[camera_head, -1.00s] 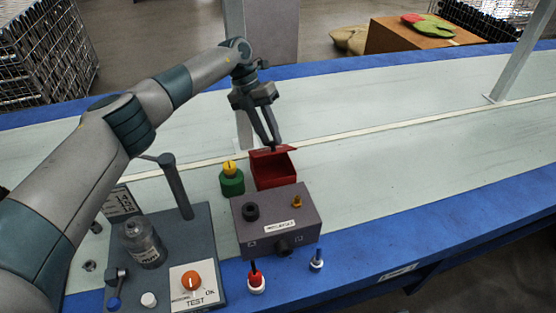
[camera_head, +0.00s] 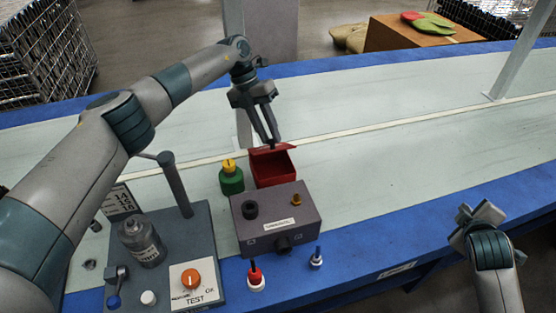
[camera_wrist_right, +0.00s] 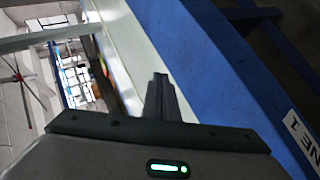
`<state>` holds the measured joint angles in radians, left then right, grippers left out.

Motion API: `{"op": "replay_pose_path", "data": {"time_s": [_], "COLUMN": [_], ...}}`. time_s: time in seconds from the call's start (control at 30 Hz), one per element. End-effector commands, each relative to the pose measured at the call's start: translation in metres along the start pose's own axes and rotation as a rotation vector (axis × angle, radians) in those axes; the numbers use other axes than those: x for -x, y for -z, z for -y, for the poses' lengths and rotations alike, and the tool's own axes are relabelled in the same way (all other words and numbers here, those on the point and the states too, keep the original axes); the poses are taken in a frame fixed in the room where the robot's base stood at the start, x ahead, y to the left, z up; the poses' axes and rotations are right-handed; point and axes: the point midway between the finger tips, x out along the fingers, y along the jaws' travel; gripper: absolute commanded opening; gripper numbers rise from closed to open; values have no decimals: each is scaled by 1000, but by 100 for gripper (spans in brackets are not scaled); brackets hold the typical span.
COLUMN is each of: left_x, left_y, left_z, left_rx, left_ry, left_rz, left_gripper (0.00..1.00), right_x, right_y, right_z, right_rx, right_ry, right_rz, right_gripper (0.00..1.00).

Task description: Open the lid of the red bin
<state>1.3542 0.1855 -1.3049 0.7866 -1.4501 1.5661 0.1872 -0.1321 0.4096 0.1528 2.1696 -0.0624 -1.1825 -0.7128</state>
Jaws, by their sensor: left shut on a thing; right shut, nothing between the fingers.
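The red bin (camera_head: 276,178) stands on the pale conveyor surface, behind the grey box. Its lid (camera_head: 268,152) is raised at the back left edge, and the inside of the bin shows. My left gripper (camera_head: 273,145) reaches down from above with its fingertips at the top edge of the lid, shut on it. The exact contact is too small to see. My right gripper (camera_head: 480,216) is over the front blue edge at the right, far from the bin. In the right wrist view its fingers (camera_wrist_right: 160,88) are together and hold nothing.
A green bottle with a yellow cap (camera_head: 231,178) stands just left of the bin. The grey box (camera_head: 272,225) is in front of it. The conveyor right of the bin is clear.

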Motion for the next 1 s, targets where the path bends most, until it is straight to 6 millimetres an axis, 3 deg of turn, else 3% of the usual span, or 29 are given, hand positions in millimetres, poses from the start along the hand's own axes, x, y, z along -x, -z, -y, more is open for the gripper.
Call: {"op": "replay_pose_path", "data": {"time_s": [0.27,0.4,0.6,0.8,1.0], "left_x": [0,0,0,0,0], "left_y": [0,0,0,0,0], "left_z": [0,0,0,0,0], "left_rx": [0,0,0,0,0], "left_ry": [0,0,0,0,0], "left_rz": [1,1,1,1,1], "left_gripper": [0,0,0,0,0], "right_x": [15,35,73,120,162], "right_y": [128,195,279,347,392], "right_z": [29,45,72,101,130], "right_rx": [454,730,1128,1529,1872], "right_ry": [-12,-60,-176,-348,-537], "right_rz": [-185,-286,-412,-506,-553], "right_gripper": [0,0,0,0,0]}}
